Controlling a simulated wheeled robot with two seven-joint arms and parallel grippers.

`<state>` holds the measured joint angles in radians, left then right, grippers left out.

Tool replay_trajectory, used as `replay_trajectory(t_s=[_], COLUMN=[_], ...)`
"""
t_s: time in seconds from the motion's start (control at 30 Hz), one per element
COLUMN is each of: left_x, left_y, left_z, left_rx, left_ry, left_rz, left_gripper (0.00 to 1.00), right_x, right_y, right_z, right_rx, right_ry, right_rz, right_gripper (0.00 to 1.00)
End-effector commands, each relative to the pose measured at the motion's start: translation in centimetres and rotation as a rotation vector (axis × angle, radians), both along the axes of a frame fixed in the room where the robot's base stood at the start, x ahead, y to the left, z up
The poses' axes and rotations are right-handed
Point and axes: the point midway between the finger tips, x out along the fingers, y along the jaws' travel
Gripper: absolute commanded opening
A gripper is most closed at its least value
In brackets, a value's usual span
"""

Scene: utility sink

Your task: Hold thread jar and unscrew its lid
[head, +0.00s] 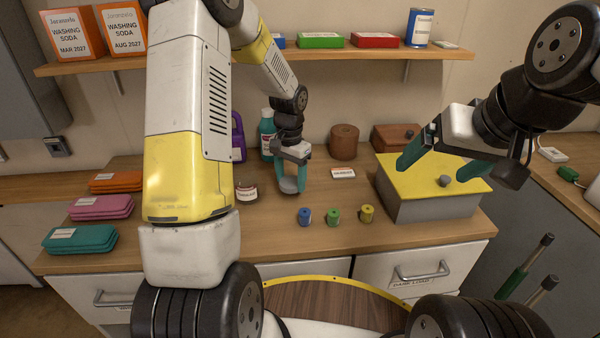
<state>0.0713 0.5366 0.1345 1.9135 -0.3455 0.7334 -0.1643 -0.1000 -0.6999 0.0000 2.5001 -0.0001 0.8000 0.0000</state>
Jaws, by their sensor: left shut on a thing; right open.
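A small labelled jar (246,193) with dark reddish contents stands on the counter, just right of my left arm; its label is too small to read surely. My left gripper (291,188) points down, to the right of that jar and apart from it. It is shut on a pale grey round thing (288,185), which looks like a lid, mostly hidden between the fingers. My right gripper (442,165) is open and empty, with its teal fingers spread above the yellow top of a grey box.
Blue (305,216), green (333,216) and yellow (367,214) spools stand near the counter's front. The grey box (430,207) has a knob (445,181) on top. A brown canister (344,142) and teal bottle (267,135) stand behind. Folded cloths (100,207) lie left.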

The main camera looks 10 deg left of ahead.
Motion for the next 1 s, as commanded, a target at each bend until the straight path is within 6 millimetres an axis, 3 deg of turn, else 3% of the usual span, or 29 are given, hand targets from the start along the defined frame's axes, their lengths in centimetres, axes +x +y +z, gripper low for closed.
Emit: replay_trajectory(t_s=[0.13, 0.4, 0.73, 0.77, 0.87, 1.0], left_x=[1.1, 1.0, 1.0, 1.0, 1.0, 1.0], left_y=[0.0, 0.0, 0.0, 0.0, 0.0, 0.0], left_z=[-0.1, -3.6, -3.9, -3.9, -3.9, -3.9], left_rx=[0.0, 0.0, 0.0, 0.0, 0.0, 0.0], left_ry=[-0.001, 0.001, 0.0, 0.0, -0.001, -0.001], left_rz=[0.001, 0.0, 0.0, 0.0, 0.0, 0.0], left_gripper=[0.12, 0.12, 0.12, 0.65, 0.83, 0.83], right_x=[0.0, 0.0, 0.0, 0.0, 0.0, 0.0], right_y=[0.0, 0.0, 0.0, 0.0, 0.0, 0.0], right_z=[0.0, 0.0, 0.0, 0.0, 0.0, 0.0], right_rx=[0.0, 0.0, 0.0, 0.0, 0.0, 0.0], right_ry=[0.0, 0.0, 0.0, 0.0, 0.0, 0.0], right_rz=[0.0, 0.0, 0.0, 0.0, 0.0, 0.0], right_gripper=[0.89, 0.89, 0.89, 0.89, 0.89, 0.89])
